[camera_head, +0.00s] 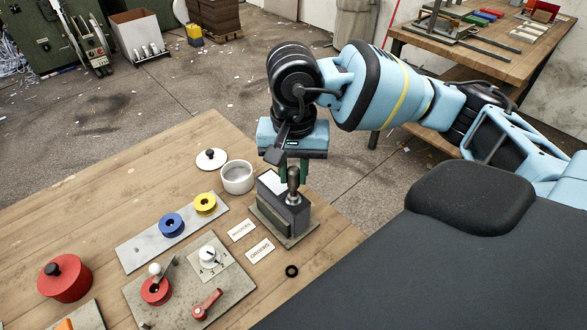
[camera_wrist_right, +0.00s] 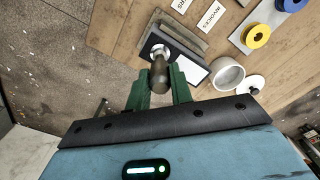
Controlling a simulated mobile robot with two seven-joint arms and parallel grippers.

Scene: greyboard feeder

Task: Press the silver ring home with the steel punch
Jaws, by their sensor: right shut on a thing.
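My right gripper (camera_head: 292,170) has its green fingers closed around the steel punch (camera_head: 293,181), held upright over the dark block (camera_head: 296,216) at the table's right edge. In the right wrist view the steel punch (camera_wrist_right: 159,76) stands between the green fingers (camera_wrist_right: 158,92), its far end at the round seat on the block. A bright silver rim (camera_wrist_right: 159,50), perhaps the silver ring, shows at that end. I cannot tell whether the punch touches it or how deep it sits. My left gripper is not in view.
A white cup (camera_head: 237,178) and a white lid with a black knob (camera_head: 211,159) stand left of the block. Blue (camera_head: 171,224) and yellow (camera_head: 205,204) spools sit on a grey plate. A control panel (camera_head: 192,292) and a small black ring (camera_head: 292,271) lie nearer.

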